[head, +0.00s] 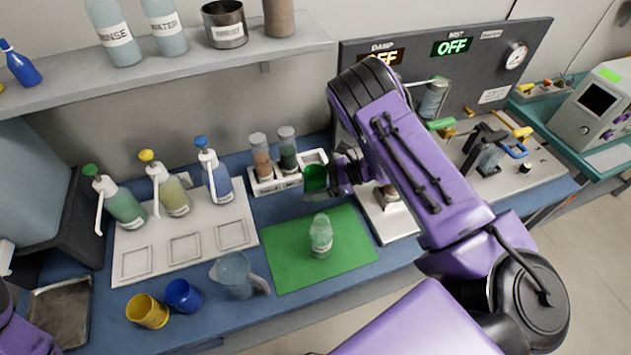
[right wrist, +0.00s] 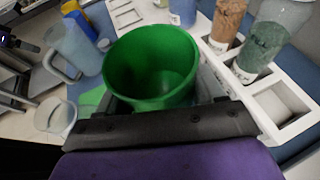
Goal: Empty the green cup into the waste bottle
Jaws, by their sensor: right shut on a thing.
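The green cup (head: 315,179) is held in my right gripper (head: 337,178), above the back of the green mat. In the right wrist view the green cup (right wrist: 155,70) is close up between the fingers, and a greenish content shows inside it. A clear bottle (head: 321,236) with a label stands upright on the green mat (head: 290,262), below and in front of the cup. It seems to be the waste bottle, though its label is too small to read.
A clear pitcher (head: 234,275), a blue cup (head: 183,295) and a yellow cup (head: 147,311) stand left of the mat. A white rack (head: 265,186) with two filled jars stands behind it. Pump bottles stand on a white tray (head: 200,262). A panel (head: 480,75) is behind my right arm.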

